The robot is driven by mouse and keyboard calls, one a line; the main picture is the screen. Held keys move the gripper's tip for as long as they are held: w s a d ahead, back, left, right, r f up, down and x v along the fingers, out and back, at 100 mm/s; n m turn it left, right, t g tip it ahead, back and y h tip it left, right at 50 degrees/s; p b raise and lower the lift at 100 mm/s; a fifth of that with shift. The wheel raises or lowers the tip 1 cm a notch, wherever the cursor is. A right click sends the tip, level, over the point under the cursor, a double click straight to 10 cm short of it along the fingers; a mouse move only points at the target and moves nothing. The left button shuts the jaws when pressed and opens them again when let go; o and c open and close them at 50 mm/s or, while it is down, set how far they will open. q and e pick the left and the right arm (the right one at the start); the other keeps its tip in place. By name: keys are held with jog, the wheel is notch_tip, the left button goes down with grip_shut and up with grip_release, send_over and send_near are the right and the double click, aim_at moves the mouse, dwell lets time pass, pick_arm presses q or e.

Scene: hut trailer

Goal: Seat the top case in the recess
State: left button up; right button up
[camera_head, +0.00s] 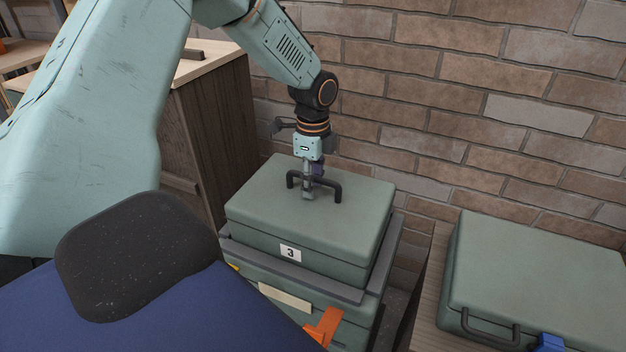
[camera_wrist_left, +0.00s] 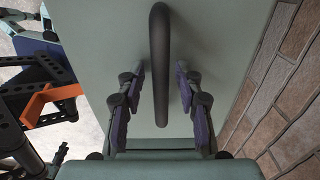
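The top case (camera_head: 310,210), a grey-green box with a label "3" and a dark handle (camera_head: 325,186) on its lid, rests level inside the grey rim of the recess (camera_head: 345,294) on the case stack. I cannot tell whether its base is fully down. My left gripper (camera_head: 308,192) is over the lid. In the left wrist view, its purple-padded fingers (camera_wrist_left: 157,105) stand open on both sides of the handle (camera_wrist_left: 158,60), with a gap on each side. My right gripper is not in view.
A lower case (camera_head: 275,312) with an orange latch (camera_head: 325,328) is under the recess. Another green case (camera_head: 540,275) lies on a wooden surface at right. A brick wall (camera_head: 450,100) is close behind, and a dark wooden cabinet (camera_head: 215,130) is at left.

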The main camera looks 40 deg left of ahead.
pick_arm(q)
jog(key=shift+r, duration=0.3)
notch_tip(320, 180, up, 12)
jog(key=p, duration=0.4)
jog(key=shift+f, duration=0.15)
dwell(0.5)
